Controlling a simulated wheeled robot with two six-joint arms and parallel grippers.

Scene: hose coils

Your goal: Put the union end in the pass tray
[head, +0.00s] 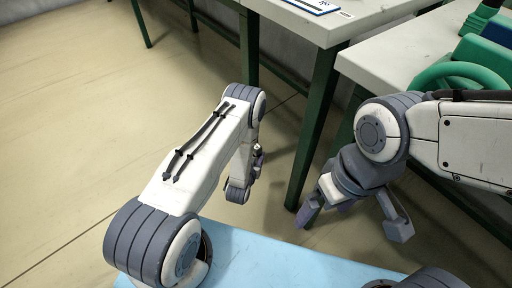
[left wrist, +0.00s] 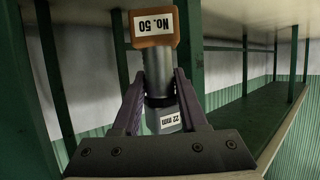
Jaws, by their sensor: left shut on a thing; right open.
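The part in my left gripper (left wrist: 158,88) has an orange block (left wrist: 152,38) with a "No. 50" label, a grey metal neck and a grey end labelled "22 mm". I take it to be the union end. Both fingers are shut around its neck in the left wrist view. In the head view the left gripper is mostly hidden behind its own arm, and the part cannot be made out. My right gripper (head: 355,218) is open and empty, pointing down beside the tables. I cannot identify the pass tray in either view.
A pale table (head: 345,22) with green legs bears a blue-edged white item (head: 312,5) at the top. In the left wrist view, a green shelf (left wrist: 262,110) lies at right. Open floor is at left.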

